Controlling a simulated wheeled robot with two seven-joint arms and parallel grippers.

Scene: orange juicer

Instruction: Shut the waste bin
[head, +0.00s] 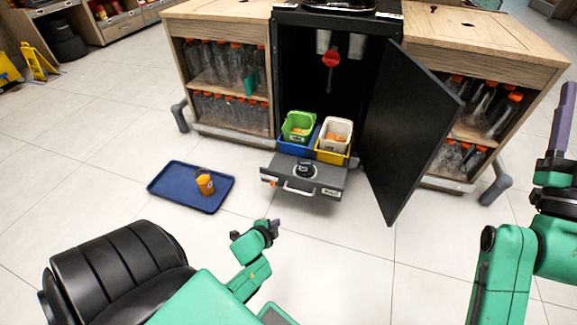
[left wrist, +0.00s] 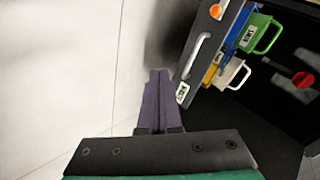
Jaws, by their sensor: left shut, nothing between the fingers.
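The waste bin is a pull-out drawer in the black cabinet, with a grey front (head: 318,178) and a white handle (head: 298,190). It stands pulled out, with a blue bin (head: 287,147) and a yellow bin (head: 332,156) behind its front. In the left wrist view the drawer handle (left wrist: 197,56) shows at the upper middle. My left gripper (head: 275,225) is shut and empty, in front of the drawer and lower left of its handle. Its purple fingers (left wrist: 157,98) lie together, apart from the drawer front. My right gripper (head: 563,118) is at the right edge, away from the drawer; its finger gap is not clear.
The black cabinet door (head: 405,130) hangs open to the right of the drawer. A green container (head: 298,126) and a white container (head: 336,133) sit on the bins. A blue tray (head: 170,182) with an orange cup (head: 205,183) lies on the floor at left. Floor before the drawer is clear.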

